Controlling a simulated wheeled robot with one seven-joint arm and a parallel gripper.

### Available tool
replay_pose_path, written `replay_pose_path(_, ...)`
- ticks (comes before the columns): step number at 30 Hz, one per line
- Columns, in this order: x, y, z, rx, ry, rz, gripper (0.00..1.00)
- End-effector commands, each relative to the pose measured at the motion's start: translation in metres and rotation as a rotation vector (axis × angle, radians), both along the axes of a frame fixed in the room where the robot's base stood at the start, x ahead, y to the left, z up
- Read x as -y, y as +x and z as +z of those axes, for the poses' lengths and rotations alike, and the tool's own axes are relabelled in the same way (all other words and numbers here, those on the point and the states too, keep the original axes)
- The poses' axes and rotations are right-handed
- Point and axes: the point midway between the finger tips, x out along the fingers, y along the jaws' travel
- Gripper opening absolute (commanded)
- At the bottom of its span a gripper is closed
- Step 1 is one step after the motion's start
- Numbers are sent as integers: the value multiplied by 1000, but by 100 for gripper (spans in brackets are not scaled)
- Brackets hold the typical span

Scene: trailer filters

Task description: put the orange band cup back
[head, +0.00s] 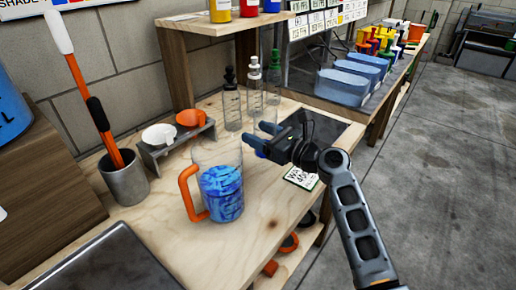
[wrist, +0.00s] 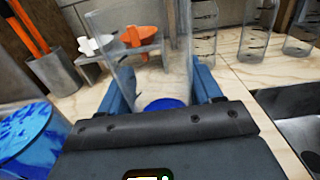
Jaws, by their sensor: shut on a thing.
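My gripper (head: 272,136) is shut on a clear cylinder (wrist: 150,78) with blue at its bottom, held between the two blue fingers (wrist: 164,90). In the head view only a bit of its blue (head: 261,154) shows clearly below the fingers. I see no orange band on it.
A clear jug with an orange handle (head: 189,192) and blue contents stands left of my gripper. Several clear cylinders (head: 232,110) stand behind. Bare wood (head: 262,205) shows in front.

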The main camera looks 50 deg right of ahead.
Motion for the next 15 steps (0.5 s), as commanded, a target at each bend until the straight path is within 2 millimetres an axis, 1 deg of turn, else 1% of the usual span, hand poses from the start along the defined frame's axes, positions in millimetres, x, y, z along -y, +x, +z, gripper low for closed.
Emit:
replay_pose_path(2, -4, 2, -3, 1, 0, 0, 22)
replay_pose_path(5, -6, 3, -9, 0, 1, 0, 22)
replay_pose_path(9, -5, 2, -30, -1, 2, -1, 22)
replay_pose_path(12, -5, 2, -41, 0, 2, -2, 22)
replay_pose_path(15, -5, 2, -44, 1, 0, -1, 22)
